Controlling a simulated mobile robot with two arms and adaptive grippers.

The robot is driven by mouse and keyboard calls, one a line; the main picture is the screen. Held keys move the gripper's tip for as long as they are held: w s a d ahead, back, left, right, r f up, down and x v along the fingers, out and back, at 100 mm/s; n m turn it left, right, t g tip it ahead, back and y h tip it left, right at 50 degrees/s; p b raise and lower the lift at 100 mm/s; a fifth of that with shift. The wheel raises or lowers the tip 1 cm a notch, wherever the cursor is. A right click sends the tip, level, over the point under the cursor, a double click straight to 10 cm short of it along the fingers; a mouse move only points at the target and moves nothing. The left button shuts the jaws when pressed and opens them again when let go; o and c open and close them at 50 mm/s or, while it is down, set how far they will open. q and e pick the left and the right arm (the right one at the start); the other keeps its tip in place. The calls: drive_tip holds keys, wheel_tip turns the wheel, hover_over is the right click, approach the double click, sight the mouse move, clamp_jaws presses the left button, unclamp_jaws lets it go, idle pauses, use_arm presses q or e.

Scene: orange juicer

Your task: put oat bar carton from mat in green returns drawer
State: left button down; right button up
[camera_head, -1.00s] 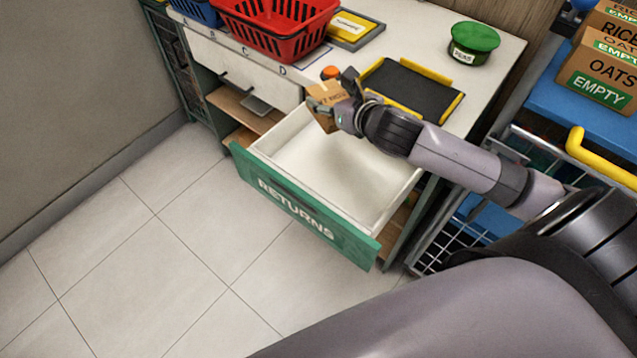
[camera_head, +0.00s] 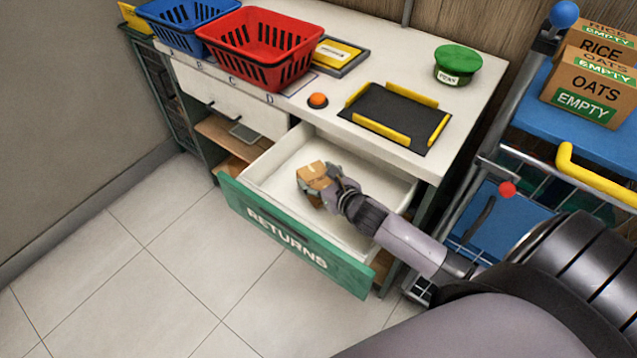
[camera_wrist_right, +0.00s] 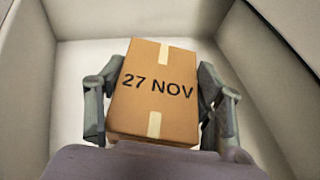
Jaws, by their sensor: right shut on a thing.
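The oat bar carton (camera_head: 313,175) is a small brown box with pale tape. In the right wrist view the carton (camera_wrist_right: 157,88) shows the print "27 NOV" and sits between both fingers. My right gripper (camera_head: 326,186) is shut on it; the gripper also shows in the right wrist view (camera_wrist_right: 160,105). Carton and gripper are inside the open green-fronted returns drawer (camera_head: 290,236), within its white walls. I cannot tell whether the carton touches the drawer floor. The black mat (camera_head: 398,115) with yellow edges on the counter is empty. My left gripper is not in view.
A red basket (camera_head: 265,48), a blue basket (camera_head: 185,22), an orange button (camera_head: 317,100) and a green cap (camera_head: 457,64) are on the counter. A cart (camera_head: 590,140) with cardboard boxes stands at right. The drawer floor around the carton looks clear.

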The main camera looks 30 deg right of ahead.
drive_tip(key=shift+f, duration=0.95)
drive_tip(key=shift+f, duration=0.15)
drive_tip(key=o, duration=1.3)
drive_tip(key=shift+s, duration=0.15)
drive_tip(key=v, duration=0.7)
drive_tip(key=shift+r, duration=0.3)
